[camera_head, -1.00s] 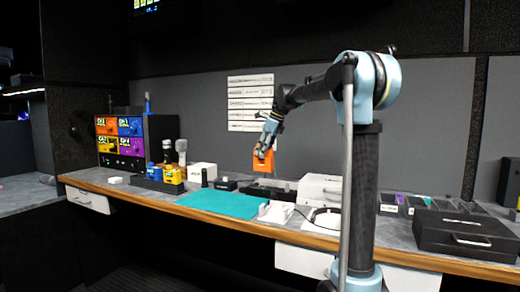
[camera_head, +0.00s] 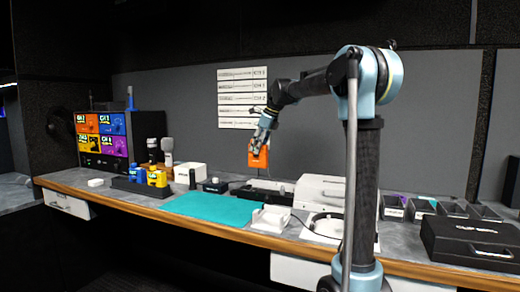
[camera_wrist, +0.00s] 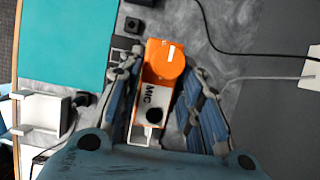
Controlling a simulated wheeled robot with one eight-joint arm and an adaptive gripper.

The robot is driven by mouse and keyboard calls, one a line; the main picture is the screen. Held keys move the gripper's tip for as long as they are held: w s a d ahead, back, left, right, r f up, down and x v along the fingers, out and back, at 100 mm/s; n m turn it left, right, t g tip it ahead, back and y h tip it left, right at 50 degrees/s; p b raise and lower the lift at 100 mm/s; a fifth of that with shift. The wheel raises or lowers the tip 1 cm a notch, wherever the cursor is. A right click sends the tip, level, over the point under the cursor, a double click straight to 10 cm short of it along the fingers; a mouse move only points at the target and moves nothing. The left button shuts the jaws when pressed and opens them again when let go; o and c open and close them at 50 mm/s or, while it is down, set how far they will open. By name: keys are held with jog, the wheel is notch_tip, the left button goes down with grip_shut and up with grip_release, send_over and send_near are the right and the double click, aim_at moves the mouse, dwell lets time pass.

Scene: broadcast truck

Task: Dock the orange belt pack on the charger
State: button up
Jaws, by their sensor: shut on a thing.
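The orange belt pack (camera_head: 258,157) is held in my gripper (camera_head: 262,143) above the counter, in front of the grey wall. In the wrist view the pack (camera_wrist: 157,68) sits between both fingers, with its orange round part away from the wrist and its white MIC-marked part nearer. A low black rack (camera_head: 125,185) on the counter at left carries a blue pack (camera_head: 137,172) and a yellow pack (camera_head: 157,178). It looks like the charger. Its free bays are too small to make out.
The teal mat (camera_head: 212,207) lies on the counter, with a white cradle (camera_head: 270,219) at its right. A white box (camera_head: 188,172), a large white case (camera_head: 320,190) and a black case (camera_head: 470,242) stand around. A monitor stack (camera_head: 102,142) is at far left.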

aim_at(267, 149)
jog(key=shift+w+f, duration=0.1)
jog(key=shift+f, duration=2.75)
jog(key=shift+f, duration=2.7)
jog(key=o, duration=1.3)
jog(key=shift+c, duration=0.2)
jog(key=v, duration=1.2)
